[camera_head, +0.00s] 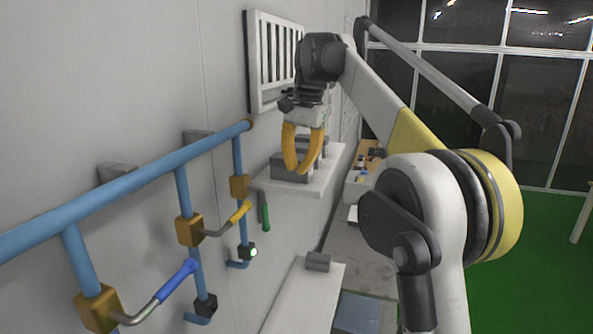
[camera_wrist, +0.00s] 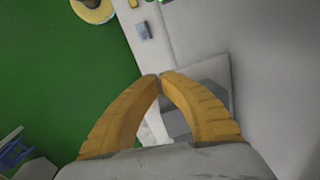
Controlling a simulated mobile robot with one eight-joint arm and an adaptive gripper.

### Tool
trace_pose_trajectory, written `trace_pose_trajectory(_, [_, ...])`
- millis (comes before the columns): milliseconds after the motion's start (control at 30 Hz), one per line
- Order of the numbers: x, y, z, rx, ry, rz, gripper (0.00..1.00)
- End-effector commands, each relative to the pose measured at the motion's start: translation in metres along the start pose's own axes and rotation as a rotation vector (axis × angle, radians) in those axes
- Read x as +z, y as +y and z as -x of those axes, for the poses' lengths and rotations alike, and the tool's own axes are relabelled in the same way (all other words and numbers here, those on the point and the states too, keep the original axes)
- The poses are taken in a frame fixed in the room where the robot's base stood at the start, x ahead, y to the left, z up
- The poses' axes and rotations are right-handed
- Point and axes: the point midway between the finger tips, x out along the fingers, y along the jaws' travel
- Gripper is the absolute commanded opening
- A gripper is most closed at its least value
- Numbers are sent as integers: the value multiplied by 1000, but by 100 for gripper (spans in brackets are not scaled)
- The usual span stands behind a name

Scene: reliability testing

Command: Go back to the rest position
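My gripper (camera_head: 301,171) hangs from my arm with its yellow fingers pointing down, in front of the wall and over a white ledge (camera_head: 318,185) with grey blocks (camera_head: 291,167). In the wrist view my gripper (camera_wrist: 160,75) has its curved fingertips together, with nothing seen between them. The gap between the fingers shows only the surfaces below. I cannot tell from these views whether the fingers touch the grey blocks.
Blue pipes (camera_head: 110,188) run along the left wall, with a blue-handled valve (camera_head: 176,281), a yellow-handled valve (camera_head: 238,212) and a green handle (camera_head: 265,211). A vent (camera_head: 272,60) is on the wall behind my wrist. The green floor (camera_head: 545,240) at the right looks mostly open.

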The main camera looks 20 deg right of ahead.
Motion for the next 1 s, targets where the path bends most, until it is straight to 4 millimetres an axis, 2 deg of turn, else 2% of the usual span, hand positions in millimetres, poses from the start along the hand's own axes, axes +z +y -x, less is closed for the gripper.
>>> trace_pose_trajectory(267, [3, 2, -5, -3, 6, 8, 0])
trace_pose_trajectory(367, [12, 10, -24, -13, 30, 45, 0])
trace_pose_trajectory(467, [32, 26, -60, -33, 79, 115, 0])
trace_pose_trajectory(667, [87, 78, -159, -72, 209, 302, 0])
trace_pose_trajectory(767, [117, 110, -218, -85, 277, 398, 0])
trace_pose_trajectory(1000, [186, 192, -380, -102, 442, 619, 0])
